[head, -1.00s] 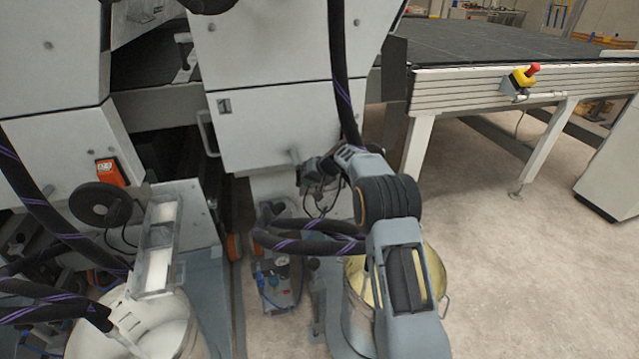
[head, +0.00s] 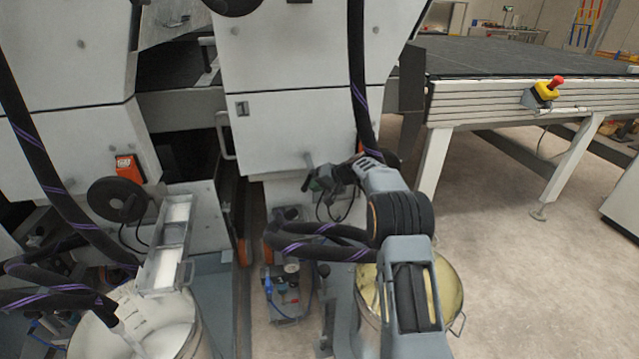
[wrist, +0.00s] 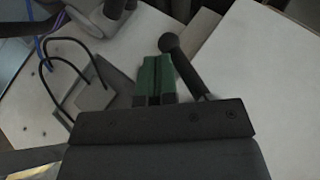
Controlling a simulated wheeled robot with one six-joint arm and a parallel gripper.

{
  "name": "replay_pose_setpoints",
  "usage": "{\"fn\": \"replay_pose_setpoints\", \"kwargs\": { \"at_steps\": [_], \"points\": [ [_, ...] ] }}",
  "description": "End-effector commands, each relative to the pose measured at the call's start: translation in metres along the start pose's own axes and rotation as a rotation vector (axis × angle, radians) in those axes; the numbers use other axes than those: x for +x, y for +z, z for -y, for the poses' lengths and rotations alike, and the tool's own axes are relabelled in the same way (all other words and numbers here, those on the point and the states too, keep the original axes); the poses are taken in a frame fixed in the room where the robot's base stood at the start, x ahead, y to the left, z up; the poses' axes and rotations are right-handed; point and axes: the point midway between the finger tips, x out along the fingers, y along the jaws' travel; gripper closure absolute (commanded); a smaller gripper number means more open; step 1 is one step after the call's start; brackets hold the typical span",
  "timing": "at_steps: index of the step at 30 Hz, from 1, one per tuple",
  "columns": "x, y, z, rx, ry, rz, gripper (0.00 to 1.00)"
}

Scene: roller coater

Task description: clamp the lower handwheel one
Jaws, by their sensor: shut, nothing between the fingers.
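My gripper (head: 322,180) is in front of the grey-white machine, just under the panel marked 1. In the wrist view its green fingertips (wrist: 153,78) are together with nothing between them. A dark lever with a round ball knob (wrist: 171,44) is immediately right of the fingers; I cannot tell whether they touch. A short grey lever (head: 309,160) shows by the gripper in the head view. A black handwheel (head: 117,199) is on the left machine section, and part of another dark wheel (head: 232,5) shows at the top edge. I cannot tell which wheel the lever belongs to.
Black hoses (head: 320,240) hang beside my arm. A metal bucket (head: 449,290) stands on the floor by my arm, and another (head: 75,338) is at lower left. A conveyor table (head: 520,95) with a red emergency stop (head: 556,82) is at right. The floor at right is open.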

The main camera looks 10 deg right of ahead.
Motion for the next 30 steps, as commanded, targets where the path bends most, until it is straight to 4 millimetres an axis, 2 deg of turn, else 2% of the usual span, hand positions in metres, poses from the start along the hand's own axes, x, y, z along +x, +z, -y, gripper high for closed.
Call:
{"fn": "replay_pose_setpoints", "kwargs": {
  "at_steps": [5,15,24,30],
  "points": [
    [-0.021,-0.012,0.024,-0.002,-0.001,-0.005,1.0],
    [-0.081,0.018,0.075,-0.008,-0.008,0.001,1.0],
    [-0.122,0.058,0.084,0.002,-0.001,-0.006,1.0],
    [-0.136,0.074,0.09,0.001,0.0,-0.004,1.0]
  ]
}}
